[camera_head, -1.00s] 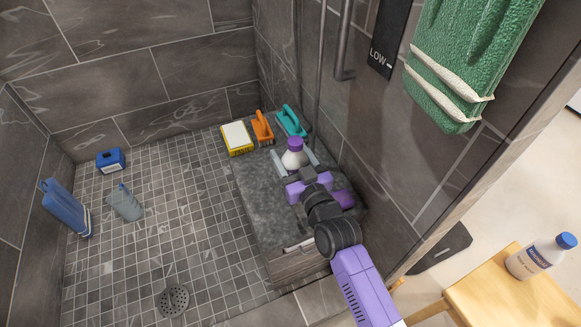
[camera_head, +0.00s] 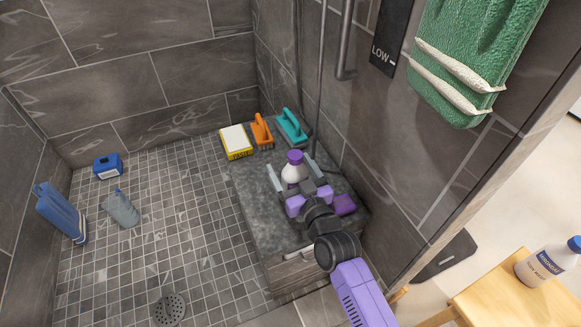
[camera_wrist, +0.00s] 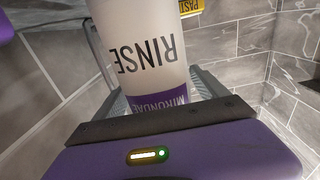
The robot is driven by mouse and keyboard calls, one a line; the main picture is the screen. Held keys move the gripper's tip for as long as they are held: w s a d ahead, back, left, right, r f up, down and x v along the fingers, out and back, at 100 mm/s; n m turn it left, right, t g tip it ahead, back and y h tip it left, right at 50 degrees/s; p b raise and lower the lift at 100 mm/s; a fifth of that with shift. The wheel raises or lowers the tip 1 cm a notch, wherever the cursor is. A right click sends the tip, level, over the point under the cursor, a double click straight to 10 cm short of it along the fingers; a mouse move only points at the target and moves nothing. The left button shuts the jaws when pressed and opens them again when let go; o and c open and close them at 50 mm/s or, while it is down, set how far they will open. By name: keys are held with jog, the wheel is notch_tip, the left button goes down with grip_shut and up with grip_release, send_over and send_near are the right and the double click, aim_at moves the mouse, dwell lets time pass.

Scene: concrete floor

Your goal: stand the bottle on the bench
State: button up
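The white bottle with a purple cap (camera_head: 293,170) stands upright on the grey stone bench (camera_head: 256,196). Its lettering "RINSE" shows upside down in the wrist view (camera_wrist: 150,50). My gripper (camera_head: 294,176) is around the bottle at its sides, with its fingers spread and a gap showing beside the bottle. In the wrist view the right finger (camera_wrist: 207,84) stands apart from it. The bottle's base is hidden behind my gripper in the head view.
A purple block (camera_head: 344,204) lies right of my gripper. Another bottle (camera_head: 545,262) stands on a wooden stool (camera_head: 515,305).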

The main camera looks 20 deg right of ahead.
jog(key=shift+r+p, duration=0.25)
jog(key=shift+p, duration=0.05)
jog(key=s, duration=1.2)
jog(key=shift+s+f, duration=0.1)
jog(key=shift+f, duration=0.05)
jog(key=s+r+g, duration=0.1)
jog(key=s+r, duration=0.2)
jog(key=s, duration=1.3)
jog(key=s+r+g, duration=0.2)
jog(key=s+r, duration=0.1)
jog(key=s, duration=1.3)
jog(key=shift+s+a, duration=0.3)
jog(key=shift+a, duration=0.1)
